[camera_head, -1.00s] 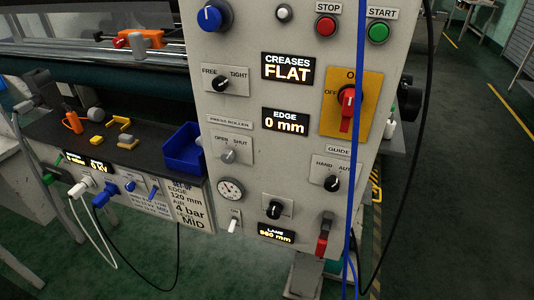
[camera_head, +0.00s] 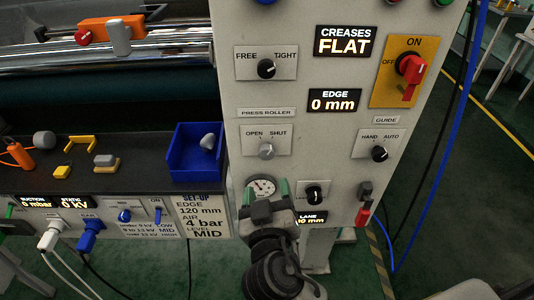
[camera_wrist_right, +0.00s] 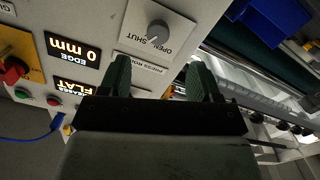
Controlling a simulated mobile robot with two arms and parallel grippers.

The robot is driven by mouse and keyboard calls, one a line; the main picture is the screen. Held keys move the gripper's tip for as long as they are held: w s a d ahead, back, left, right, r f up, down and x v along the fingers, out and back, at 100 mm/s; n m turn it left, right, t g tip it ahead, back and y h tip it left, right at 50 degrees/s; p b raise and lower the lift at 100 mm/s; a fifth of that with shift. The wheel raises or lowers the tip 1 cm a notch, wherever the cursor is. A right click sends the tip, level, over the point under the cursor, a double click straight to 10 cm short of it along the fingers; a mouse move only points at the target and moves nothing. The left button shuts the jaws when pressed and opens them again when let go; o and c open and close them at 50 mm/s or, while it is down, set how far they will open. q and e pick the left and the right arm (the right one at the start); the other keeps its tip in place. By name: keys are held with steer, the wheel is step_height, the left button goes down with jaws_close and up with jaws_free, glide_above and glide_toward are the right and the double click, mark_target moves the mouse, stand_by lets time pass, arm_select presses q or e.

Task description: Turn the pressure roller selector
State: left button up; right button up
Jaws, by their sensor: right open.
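The press roller selector is a grey round knob (camera_head: 266,150) between OPEN and SHUT on the pale panel, under the PRESS ROLLER label (camera_head: 266,113). I cannot tell clearly which word its pointer faces. In the right wrist view the knob (camera_wrist_right: 158,31) stands just beyond the fingertips, with clear space between. The wrist view shows the same open gripper (camera_wrist_right: 160,75). My left gripper is not in view.
A blue bin (camera_head: 184,164) stands left of the panel. The FREE/TIGHT knob (camera_head: 266,69) is above; the HAND/AUTO knob (camera_head: 379,153) and red main switch (camera_head: 410,70) are to the right. A blue cable (camera_head: 444,150) hangs along the panel's right side.

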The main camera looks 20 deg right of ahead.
mark_target(266, 156)
steer(key=x, duration=0.3)
steer(key=p+x, duration=0.1)
steer(key=x, duration=0.2)
steer(key=p+x, duration=0.1)
steer(key=x, duration=0.2)
steer(key=shift+w+d+r, duration=0.15)
steer(key=shift+w+r, duration=0.1)
steer(key=shift+w, duration=0.15)
steer(key=shift+w+d+f+p, duration=0.1)
steer(key=shift+w+p, duration=0.2)
steer(key=shift+w, duration=0.1)
steer(key=c, duration=0.9)
